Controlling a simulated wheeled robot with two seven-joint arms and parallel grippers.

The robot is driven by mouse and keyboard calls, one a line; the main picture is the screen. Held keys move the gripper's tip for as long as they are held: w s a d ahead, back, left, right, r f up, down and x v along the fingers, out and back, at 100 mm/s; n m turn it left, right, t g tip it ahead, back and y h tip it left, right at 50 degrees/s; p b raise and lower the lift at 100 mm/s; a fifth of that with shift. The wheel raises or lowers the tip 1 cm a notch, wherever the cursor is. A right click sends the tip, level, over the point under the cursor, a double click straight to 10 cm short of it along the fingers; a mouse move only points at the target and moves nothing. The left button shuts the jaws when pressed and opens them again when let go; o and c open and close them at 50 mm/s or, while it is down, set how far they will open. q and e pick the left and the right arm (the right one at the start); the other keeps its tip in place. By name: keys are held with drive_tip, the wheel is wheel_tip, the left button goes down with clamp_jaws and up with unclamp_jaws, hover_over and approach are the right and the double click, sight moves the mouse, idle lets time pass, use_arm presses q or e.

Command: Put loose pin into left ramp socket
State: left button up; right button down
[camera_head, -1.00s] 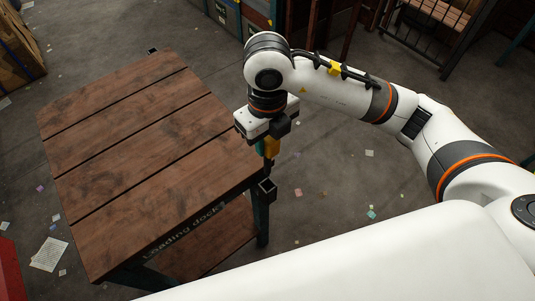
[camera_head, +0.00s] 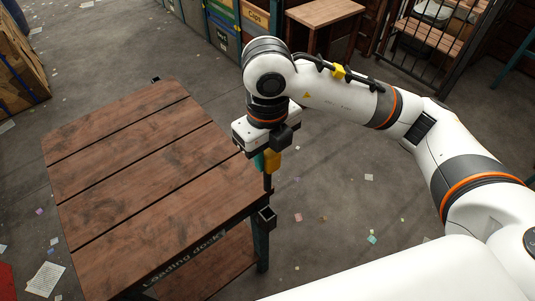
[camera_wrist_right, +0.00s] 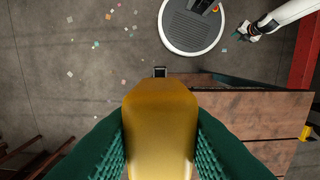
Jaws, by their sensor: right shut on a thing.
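My right gripper (camera_head: 266,160) is shut on the loose pin, which has a yellow-orange body (camera_head: 273,160) and a thin dark lower end pointing down. In the right wrist view the yellow pin (camera_wrist_right: 160,130) sits between the green fingers. A dark square socket (camera_head: 266,217) is fixed at the near right corner of the table, below the pin, with a gap between them. A socket (camera_wrist_right: 160,72) also shows in the right wrist view, just past the pin. Another small socket (camera_head: 155,79) is at the table's far corner. My left gripper (camera_wrist_right: 252,32) shows small in the right wrist view.
The brown plank table (camera_head: 140,170), marked "Loading dock" on its front edge, stands left of the arm. Labelled bins (camera_head: 223,35) and a small wooden table (camera_head: 325,14) stand behind. The floor right of the table is open, with paper scraps.

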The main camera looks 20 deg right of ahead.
drive_tip(key=shift+r+p, duration=2.65)
drive_tip(key=shift+r, duration=1.85)
